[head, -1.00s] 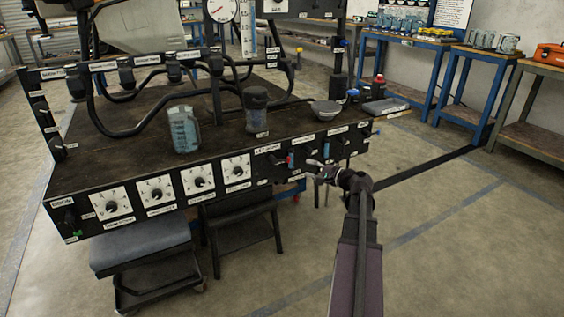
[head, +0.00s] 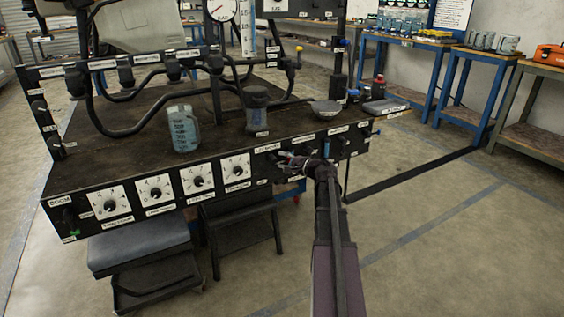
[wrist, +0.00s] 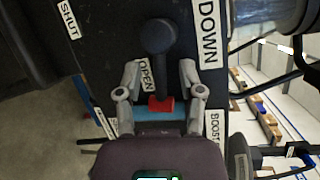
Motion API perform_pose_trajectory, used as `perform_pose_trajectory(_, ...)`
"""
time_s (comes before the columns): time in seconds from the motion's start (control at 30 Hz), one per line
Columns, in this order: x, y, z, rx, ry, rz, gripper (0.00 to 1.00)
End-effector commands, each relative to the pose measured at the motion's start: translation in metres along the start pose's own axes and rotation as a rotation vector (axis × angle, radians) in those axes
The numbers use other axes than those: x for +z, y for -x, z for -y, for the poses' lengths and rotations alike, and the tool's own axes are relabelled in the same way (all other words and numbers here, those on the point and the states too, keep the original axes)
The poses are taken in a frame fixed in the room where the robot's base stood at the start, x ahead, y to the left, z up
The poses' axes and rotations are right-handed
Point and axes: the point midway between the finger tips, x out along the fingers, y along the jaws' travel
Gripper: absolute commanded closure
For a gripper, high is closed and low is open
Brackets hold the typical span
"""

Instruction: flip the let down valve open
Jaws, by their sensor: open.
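The let down valve's black lever (wrist: 160,65) is in the wrist view, with a round black hub at the upper end and a red piece at the lower end. It runs straight down the picture, beside the OPEN label (wrist: 146,75); the SHUT label (wrist: 69,19) is at upper left. My gripper (wrist: 157,72) is open, one finger on each side of the lever. I cannot tell whether either finger touches it. In the head view, my gripper (head: 290,161) is at the panel front under the let down label (head: 267,148), and it mostly hides the valve there.
The black panel front carries several white dials (head: 198,180) to the left and more small valves (head: 343,139) to the right. A graduated jug (head: 183,128) and a dark cup (head: 256,112) stand on top. A grey stool (head: 140,243) is below.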

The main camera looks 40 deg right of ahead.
Motion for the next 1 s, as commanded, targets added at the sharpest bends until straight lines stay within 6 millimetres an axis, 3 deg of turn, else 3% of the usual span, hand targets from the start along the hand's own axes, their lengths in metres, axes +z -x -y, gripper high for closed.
perform_pose_trajectory(0.4, -0.0001, -0.0050, 0.0000, 0.000, 0.000, -0.001, 0.50)
perform_pose_trajectory(0.57, -0.0001, -0.0049, 0.0000, 0.000, 0.000, -0.001, 0.95)
perform_pose_trajectory(0.6, -0.0001, -0.0049, 0.0000, 0.000, 0.000, -0.001, 1.00)
perform_pose_trajectory(1.0, 0.0013, -0.0044, 0.0054, 0.024, 0.064, -0.014, 1.00)
